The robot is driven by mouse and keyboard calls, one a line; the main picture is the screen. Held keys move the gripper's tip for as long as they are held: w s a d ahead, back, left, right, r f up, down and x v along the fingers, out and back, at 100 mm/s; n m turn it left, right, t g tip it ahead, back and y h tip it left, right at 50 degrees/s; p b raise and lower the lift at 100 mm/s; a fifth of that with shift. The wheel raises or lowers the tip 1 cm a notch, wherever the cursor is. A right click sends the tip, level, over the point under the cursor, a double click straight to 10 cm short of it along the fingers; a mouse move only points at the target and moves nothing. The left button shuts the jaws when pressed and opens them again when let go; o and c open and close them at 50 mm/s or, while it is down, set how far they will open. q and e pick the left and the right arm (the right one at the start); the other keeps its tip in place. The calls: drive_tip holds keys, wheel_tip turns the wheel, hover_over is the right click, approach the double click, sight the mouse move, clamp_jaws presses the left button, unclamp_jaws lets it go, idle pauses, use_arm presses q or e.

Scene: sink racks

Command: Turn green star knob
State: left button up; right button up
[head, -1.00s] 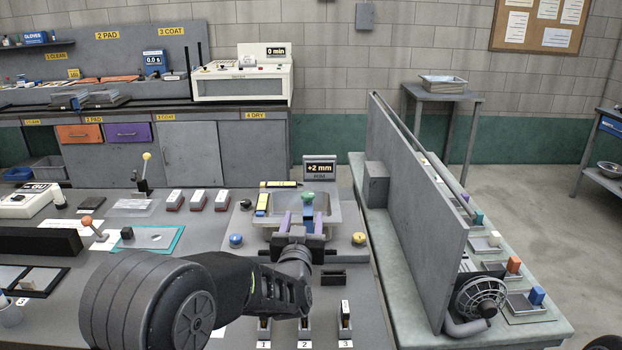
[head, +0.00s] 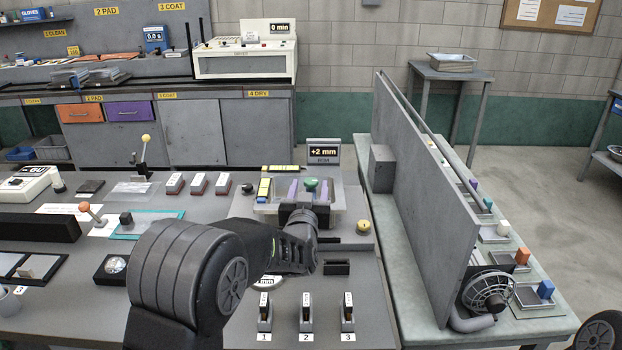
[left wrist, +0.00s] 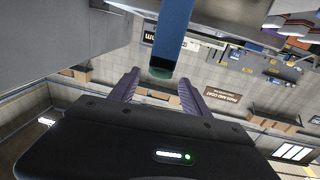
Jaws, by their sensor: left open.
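The green star knob (head: 312,184) stands at the metal tray in the middle of the bench. My left gripper (head: 310,190) is there with its purple fingers open, one on each side of the knob in the head view. In the left wrist view, a blue post (left wrist: 175,35) with a green end (left wrist: 161,73) shows between the open fingers (left wrist: 157,88). I see no finger touching it. The gripper body hides the knob's lower part in the head view. My right gripper is not in view.
A yellow knob (head: 362,227) is right of my gripper. A display (head: 323,152) reading "+2 mm" stands behind the tray (head: 347,196). Several small numbered holders (head: 306,314) stand in front. A tall grey panel (head: 422,190) rises on the right.

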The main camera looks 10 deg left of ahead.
sight(310, 184)
use_arm(q)
drive_tip(key=w, duration=0.4)
drive_tip(key=shift+a+p, duration=0.35)
drive_tip(key=shift+p, duration=0.05)
drive_tip(key=shift+c, duration=0.4)
clamp_jaws()
